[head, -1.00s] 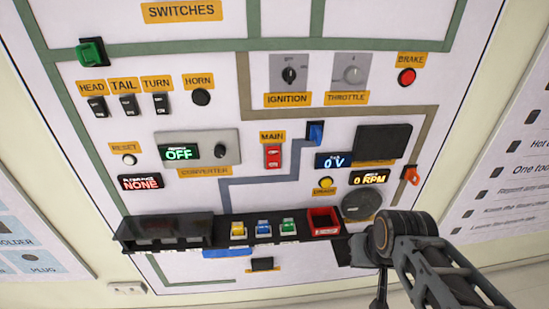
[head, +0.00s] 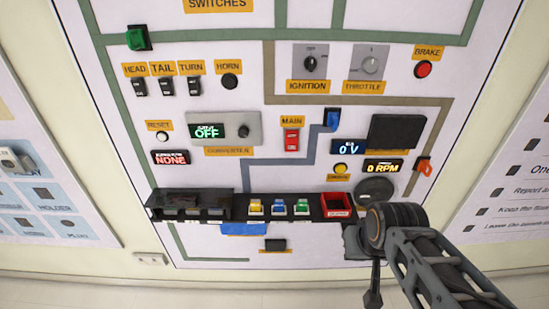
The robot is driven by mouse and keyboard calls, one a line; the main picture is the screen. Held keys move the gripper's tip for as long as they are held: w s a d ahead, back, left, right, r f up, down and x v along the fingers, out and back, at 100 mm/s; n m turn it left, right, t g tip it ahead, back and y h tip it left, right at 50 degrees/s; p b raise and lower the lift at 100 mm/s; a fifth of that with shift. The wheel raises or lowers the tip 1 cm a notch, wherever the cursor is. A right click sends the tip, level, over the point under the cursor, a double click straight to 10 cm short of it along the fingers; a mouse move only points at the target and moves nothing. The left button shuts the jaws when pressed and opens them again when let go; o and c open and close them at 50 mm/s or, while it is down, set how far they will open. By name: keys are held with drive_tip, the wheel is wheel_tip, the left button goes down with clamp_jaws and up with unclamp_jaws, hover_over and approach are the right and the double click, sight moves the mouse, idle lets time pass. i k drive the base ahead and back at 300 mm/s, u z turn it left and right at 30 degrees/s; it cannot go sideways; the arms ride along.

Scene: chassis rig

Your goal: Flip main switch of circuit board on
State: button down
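The circuit board (head: 230,110) is a large white upright panel with green, brown and blue-grey lines in the head view. The main switch (head: 291,140) is a small red rocker under the orange MAIN label (head: 291,121), near the middle of the board. Its on or off position is too small to tell. My arm comes in from the lower right, below and to the right of the switch and well apart from it. My gripper's fingers cannot be made out. A dark part of my arm hides some of the board's lower right.
A dark shelf (head: 190,213) with blue, yellow and green blocks and a red tray (head: 337,205) juts out below the switch. A converter display (head: 208,131) reads OFF. Ignition (head: 310,63) and throttle knobs (head: 371,65) sit above right. The area right around the switch is open.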

sight(291, 145)
drive_tip(key=u, duration=0.9)
drive_tip(key=k, duration=1.15)
drive_tip(key=u, duration=1.3)
drive_tip(key=i, duration=1.05)
drive_tip(key=z, duration=0.85)
drive_tip(key=i, duration=0.9)
drive_tip(key=z, duration=0.95)
